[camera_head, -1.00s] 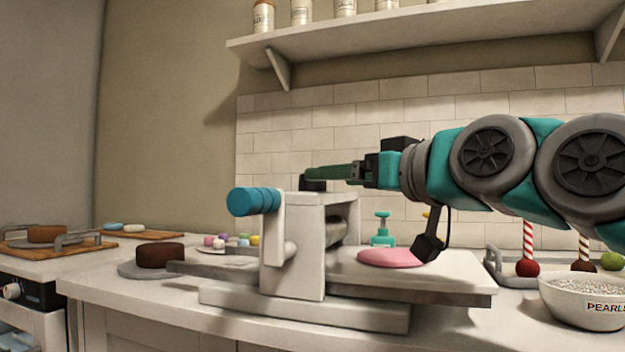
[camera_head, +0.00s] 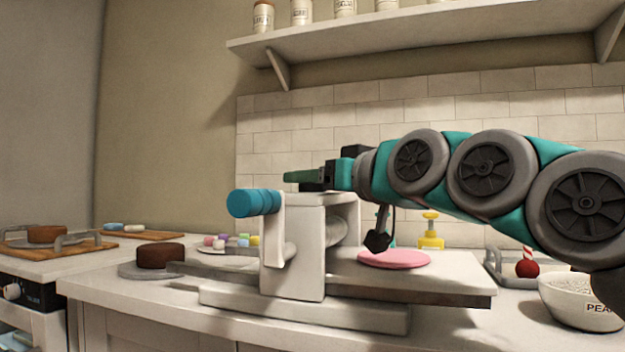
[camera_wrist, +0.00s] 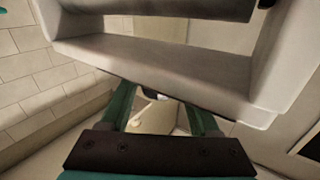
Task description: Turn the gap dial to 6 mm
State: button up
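The white sheeter (camera_head: 293,250) stands on the counter, with a blue-gripped crank (camera_head: 254,203) on its left side. A roller and the white frame (camera_wrist: 150,55) fill the top of the wrist view. My gripper (camera_head: 300,177) reaches in from the right, level, over the top of the sheeter. A small dark piece (camera_head: 313,187) shows just under the fingers at the frame's top; I cannot tell whether it is the gap dial. No dial marks or numbers are readable. In the wrist view my green fingers (camera_wrist: 160,100) are apart, with nothing clearly held between them.
A pink disc (camera_head: 394,259) lies on the sheeter's right bed. A brown cake (camera_head: 160,255) sits by the left end. A yellow stamp-like thing (camera_head: 431,232) stands behind, and a bowl of pearls (camera_head: 580,300) is at the right. A shelf (camera_head: 420,28) with jars hangs above.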

grip_shut()
jog(key=shift+r+n+g+y+p, duration=0.1)
jog(key=shift+n+g+y+p, duration=0.2)
jog(key=shift+g+y+p, duration=0.15)
jog(key=n+g+y+p, duration=0.2)
jog(key=g+y+p, duration=0.1)
jog(key=shift+r+n, duration=0.25)
jog(key=shift+n, duration=0.05)
jog(key=n+g+y+p, duration=0.1)
jog(key=n+g+p, duration=0.1)
jog(key=n+g+y+p, duration=0.1)
jog(key=g+p, duration=0.1)
jog(key=g, duration=0.1)
jog(key=shift+n+y, duration=0.35)
jog(key=shift+n, duration=0.05)
jog(key=shift+f+n+g+y+p, duration=0.3)
jog(key=shift+n+g+p, duration=0.7)
jog(key=shift+g, duration=0.25)
